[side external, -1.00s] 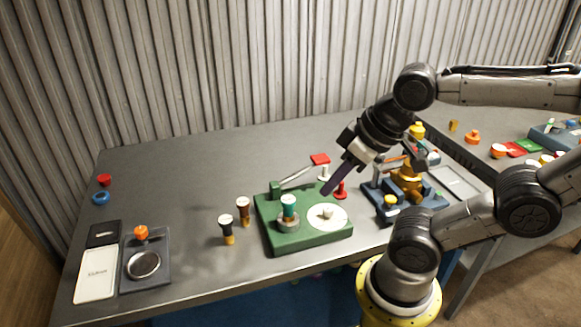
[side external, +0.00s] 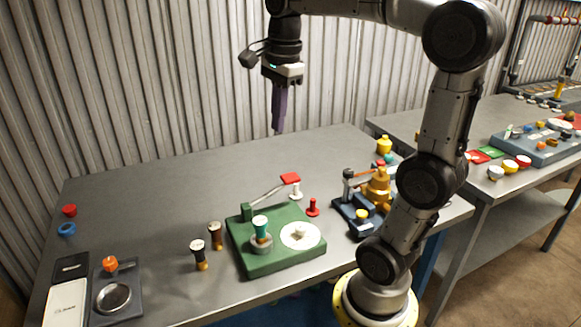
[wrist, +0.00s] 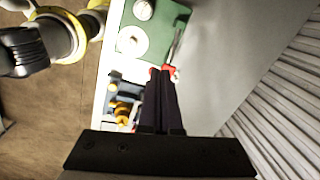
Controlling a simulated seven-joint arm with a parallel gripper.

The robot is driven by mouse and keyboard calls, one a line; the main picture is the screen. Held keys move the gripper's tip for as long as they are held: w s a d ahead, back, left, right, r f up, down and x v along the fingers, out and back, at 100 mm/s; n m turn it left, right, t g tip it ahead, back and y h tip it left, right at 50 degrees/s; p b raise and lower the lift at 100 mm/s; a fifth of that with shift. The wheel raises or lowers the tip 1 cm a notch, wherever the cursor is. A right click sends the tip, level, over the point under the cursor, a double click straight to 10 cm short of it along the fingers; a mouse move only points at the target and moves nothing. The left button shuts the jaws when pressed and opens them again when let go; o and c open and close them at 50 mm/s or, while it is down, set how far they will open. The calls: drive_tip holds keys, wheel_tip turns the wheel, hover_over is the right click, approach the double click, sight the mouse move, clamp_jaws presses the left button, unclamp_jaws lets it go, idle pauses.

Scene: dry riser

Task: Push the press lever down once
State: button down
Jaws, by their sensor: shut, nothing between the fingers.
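The press is a green base (side external: 275,262) with a grey lever (side external: 265,195) hinged at its back left. The lever slants up to the right and ends in a red pad (side external: 290,179). A teal-topped piece and a white disc (side external: 301,236) sit on the base. My gripper (side external: 278,131) is shut and empty, pointing down, high above the lever and apart from it. In the wrist view the shut fingers (wrist: 160,70) hide part of the red pad; the lever (wrist: 177,42) and green base (wrist: 128,45) show beyond them.
A blue fixture with an orange valve (side external: 377,195) stands right of the press. Red and white pegs stand near the pad. Two dark pegs (side external: 207,245) stand to the left. A tray with a metal dish (side external: 113,298) lies at far left.

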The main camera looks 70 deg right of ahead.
sight(291, 177)
drive_tip(key=d+f+m+g, duration=0.1)
drive_tip(key=d+f+m, duration=0.2)
drive_tip(key=d, duration=0.6)
drive_tip(key=shift+w+y, duration=0.3)
drive_tip(key=shift+w, duration=0.05)
wheel_tip(291, 177, down, 14)
idle(0.4)
